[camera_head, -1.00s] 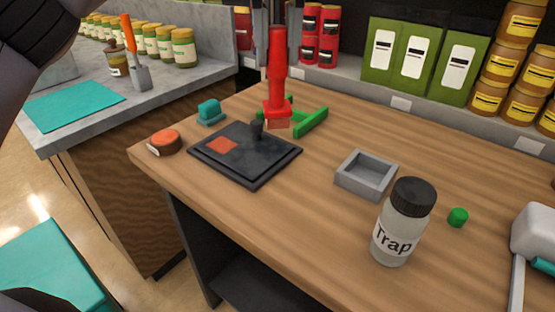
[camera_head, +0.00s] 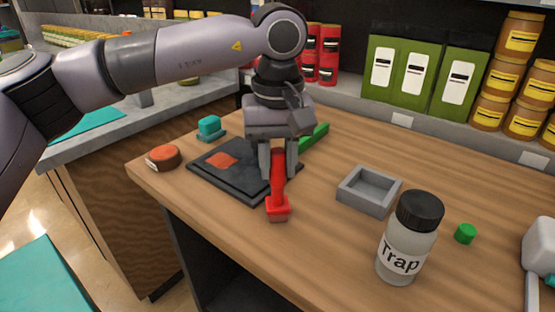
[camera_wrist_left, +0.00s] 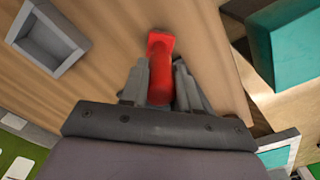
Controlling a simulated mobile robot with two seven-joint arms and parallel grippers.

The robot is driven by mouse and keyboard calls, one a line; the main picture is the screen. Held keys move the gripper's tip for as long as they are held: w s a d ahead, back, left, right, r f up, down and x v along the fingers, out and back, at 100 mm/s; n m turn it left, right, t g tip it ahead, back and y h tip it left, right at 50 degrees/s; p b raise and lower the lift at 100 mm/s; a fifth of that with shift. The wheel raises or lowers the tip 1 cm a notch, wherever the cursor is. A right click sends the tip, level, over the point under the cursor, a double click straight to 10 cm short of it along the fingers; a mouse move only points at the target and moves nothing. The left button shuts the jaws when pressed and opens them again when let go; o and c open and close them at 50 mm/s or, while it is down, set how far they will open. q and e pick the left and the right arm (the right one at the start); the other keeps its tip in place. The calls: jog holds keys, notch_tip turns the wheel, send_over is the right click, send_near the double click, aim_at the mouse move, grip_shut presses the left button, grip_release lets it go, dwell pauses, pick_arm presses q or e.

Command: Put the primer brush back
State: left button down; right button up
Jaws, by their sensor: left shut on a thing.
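The red primer brush (camera_head: 278,200) is gripped between the fingers of my left gripper (camera_head: 278,168), over the front right edge of the black plate. Its wide head points toward the viewer. In the left wrist view the red brush (camera_wrist_left: 160,75) runs lengthwise between both fingers, over the wooden top. I cannot tell whether it touches the table. A green holder-like piece (camera_head: 315,136) stands behind my gripper, mostly hidden by it. My right gripper is out of view.
The black plate (camera_head: 208,179) lies left of the brush. A grey tray (camera_head: 366,196), the Trap jar (camera_head: 400,258) and a green cap (camera_head: 465,233) stand to the right. An orange-topped round piece (camera_head: 162,157) and a teal block (camera_head: 209,127) sit left.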

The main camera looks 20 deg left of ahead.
pick_arm(q)
jog(key=shift+r, duration=0.1)
jog(key=c, duration=1.3)
grip_release()
jog(key=shift+f, duration=0.25)
jog(key=o, duration=0.5)
jog(key=shift+r, duration=0.55)
notch_tip(320, 180, up, 11)
jog(key=shift+s+r+p, duration=0.15)
jog(key=shift+r+p, duration=0.05)
jog(key=shift+p, duration=0.3)
